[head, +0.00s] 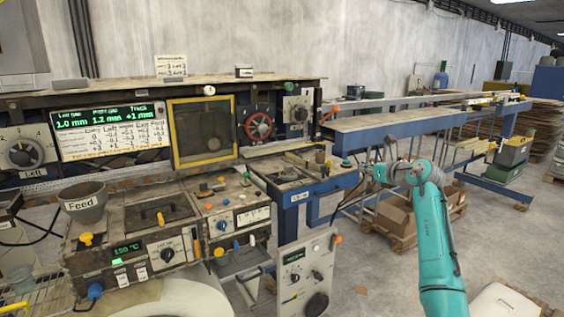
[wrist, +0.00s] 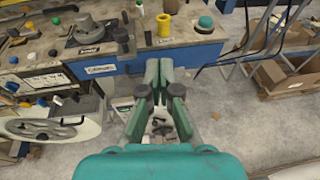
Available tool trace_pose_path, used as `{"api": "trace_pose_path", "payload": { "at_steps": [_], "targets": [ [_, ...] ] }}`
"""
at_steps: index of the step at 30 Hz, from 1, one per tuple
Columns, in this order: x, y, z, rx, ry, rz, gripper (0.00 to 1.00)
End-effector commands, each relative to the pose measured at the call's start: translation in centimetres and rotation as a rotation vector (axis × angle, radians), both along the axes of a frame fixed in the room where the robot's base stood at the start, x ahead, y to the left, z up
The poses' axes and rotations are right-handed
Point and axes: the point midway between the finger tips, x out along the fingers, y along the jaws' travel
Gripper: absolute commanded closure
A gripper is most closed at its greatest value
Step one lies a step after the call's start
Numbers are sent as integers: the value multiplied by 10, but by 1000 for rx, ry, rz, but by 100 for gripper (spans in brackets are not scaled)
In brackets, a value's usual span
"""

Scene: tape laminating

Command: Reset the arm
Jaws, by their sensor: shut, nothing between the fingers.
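My teal arm rises at the right of the head view, and my gripper (head: 378,160) is beside the right end of the blue workbench (head: 318,187). In the wrist view my gripper (wrist: 159,66) points past the bench's blue front edge, with grey floor below. Its fingers are shut with nothing held. A yellow cylinder (wrist: 164,25) and a green knob (wrist: 206,22) stand on the bench just beyond the fingers. My gripper does not appear to touch them, though the exact gap is hard to tell.
The laminating machine fills the left, with a control panel (head: 133,249), a "Feed" cup (head: 83,199) and a yellow-framed window (head: 203,130). A blue conveyor frame (head: 410,126) runs to the back right. Cardboard boxes (head: 397,212) sit on a pallet below. Floor at the right is partly clear.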

Motion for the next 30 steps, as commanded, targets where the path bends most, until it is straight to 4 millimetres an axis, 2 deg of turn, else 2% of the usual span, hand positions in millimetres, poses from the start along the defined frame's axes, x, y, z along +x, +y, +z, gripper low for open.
{"api": "trace_pose_path", "payload": {
  "at_steps": [2, 10, 16, 23, 26, 30],
  "targets": [
    [0, 0, 0, 0, 0, 0, 100],
    [-8, 12, -25, 64, 3, 18, 100],
    [-18, 25, -51, 134, 8, 36, 100],
    [-40, 47, -96, 264, 20, 64, 100],
    [-57, 60, -124, 352, 30, 78, 100],
    [-91, 81, -167, 507, 51, 99, 100]
  ]
}}
